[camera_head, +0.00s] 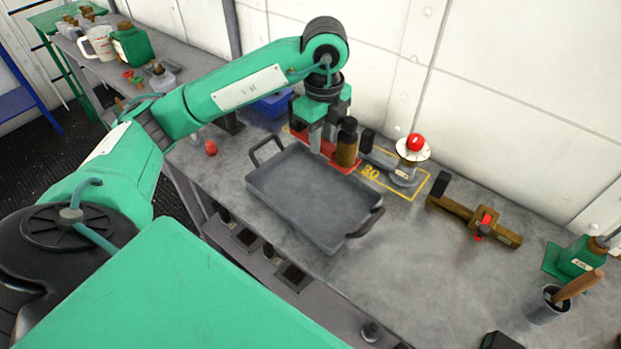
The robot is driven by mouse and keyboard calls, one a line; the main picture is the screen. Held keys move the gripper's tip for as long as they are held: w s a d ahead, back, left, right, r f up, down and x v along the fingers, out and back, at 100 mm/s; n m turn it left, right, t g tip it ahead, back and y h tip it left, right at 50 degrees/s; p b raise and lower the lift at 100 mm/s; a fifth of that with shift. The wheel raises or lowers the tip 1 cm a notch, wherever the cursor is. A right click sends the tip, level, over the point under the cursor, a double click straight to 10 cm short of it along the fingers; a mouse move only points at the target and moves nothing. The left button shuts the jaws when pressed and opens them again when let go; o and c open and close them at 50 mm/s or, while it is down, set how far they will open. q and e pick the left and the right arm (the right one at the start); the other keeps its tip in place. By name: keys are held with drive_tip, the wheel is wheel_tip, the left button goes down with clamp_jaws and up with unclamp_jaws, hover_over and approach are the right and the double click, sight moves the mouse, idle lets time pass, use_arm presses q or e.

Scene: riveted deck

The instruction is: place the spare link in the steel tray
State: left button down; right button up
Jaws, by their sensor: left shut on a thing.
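The steel tray (300,200) is a shallow grey tray with dark handles at two ends. It sits empty on the workbench. My left gripper (322,142) is just beyond the tray's far edge, pointing down. It is shut on a red bar-like piece (328,150), which I take to be the spare link. The fingers and a brown bottle hide part of it, and I cannot tell whether it touches the bench. My right gripper is not in view.
The brown bottle (346,144) with a black cap stands close right of the gripper. A grey fitting (400,176) with a red-topped white disc (414,146) is farther right, then a brass-coloured tool (475,219). A red knob (210,147) lies left.

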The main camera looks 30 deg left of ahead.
use_arm(q)
wheel_tip(320, 180, down, 7)
drive_tip(key=p, duration=0.1)
hover_over(320, 201)
wheel_tip(320, 201, down, 5)
drive_tip(key=shift+a+f, duration=0.1)
drive_tip(key=shift+f, duration=0.75)
wheel_tip(320, 201, down, 4)
drive_tip(key=shift+r+p, duration=0.1)
drive_tip(key=shift+p, duration=0.35)
drive_tip(key=shift+f, duration=0.2)
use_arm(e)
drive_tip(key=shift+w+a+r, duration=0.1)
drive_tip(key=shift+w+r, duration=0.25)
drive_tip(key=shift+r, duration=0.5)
use_arm(q)
drive_tip(key=shift+f, duration=0.1)
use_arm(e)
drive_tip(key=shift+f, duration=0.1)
use_arm(q)
drive_tip(key=c, duration=1.2)
unclamp_jaws()
drive_tip(key=shift+o, duration=0.2)
